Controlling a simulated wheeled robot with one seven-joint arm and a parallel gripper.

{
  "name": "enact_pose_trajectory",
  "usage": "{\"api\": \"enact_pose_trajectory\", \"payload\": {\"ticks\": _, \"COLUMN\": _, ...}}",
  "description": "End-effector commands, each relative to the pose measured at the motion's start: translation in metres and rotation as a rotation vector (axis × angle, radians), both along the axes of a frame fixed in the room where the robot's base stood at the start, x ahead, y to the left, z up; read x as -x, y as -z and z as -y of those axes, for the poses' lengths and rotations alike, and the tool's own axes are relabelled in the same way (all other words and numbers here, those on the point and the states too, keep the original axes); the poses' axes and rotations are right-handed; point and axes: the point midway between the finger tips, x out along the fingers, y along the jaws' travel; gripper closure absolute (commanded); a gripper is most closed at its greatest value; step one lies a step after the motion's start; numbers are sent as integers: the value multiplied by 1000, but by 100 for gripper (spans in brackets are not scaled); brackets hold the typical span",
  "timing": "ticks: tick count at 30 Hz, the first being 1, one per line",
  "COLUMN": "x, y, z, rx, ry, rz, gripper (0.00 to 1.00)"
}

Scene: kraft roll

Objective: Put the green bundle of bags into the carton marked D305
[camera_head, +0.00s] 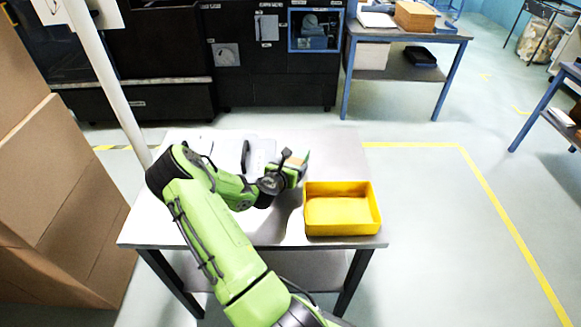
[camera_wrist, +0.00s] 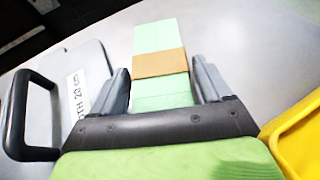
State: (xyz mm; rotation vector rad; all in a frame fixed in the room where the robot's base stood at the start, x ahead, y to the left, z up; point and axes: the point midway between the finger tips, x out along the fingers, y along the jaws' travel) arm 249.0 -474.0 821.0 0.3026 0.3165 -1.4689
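The green bundle (camera_wrist: 158,98) is a pale green stack with a tan paper band around its middle. It lies on the grey table (camera_head: 280,226). My gripper (camera_wrist: 163,82) is open, with one finger on each side of the bundle and a visible gap at both sides. In the head view the bundle (camera_head: 305,155) shows only in part beyond my gripper (camera_head: 292,168). I see no carton with a readable D305 mark in either view.
A yellow tray (camera_head: 342,213) stands on the table right of my gripper. A grey plate with a black handle (camera_wrist: 22,115) and a partly readable label lies to the left. Large brown cartons (camera_head: 62,185) stand left of the table, beside a white pole (camera_head: 108,78).

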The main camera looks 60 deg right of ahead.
Motion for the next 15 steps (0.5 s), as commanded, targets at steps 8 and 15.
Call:
{"api": "enact_pose_trajectory", "payload": {"ticks": 8, "x": 0, "y": -1, "z": 0, "rx": 1, "ry": 0, "rz": -1, "gripper": 7}}
{"api": "enact_pose_trajectory", "payload": {"ticks": 15, "x": 1, "y": -10, "z": -20, "rx": -1, "ry": -2, "rz": -2, "gripper": 7}}
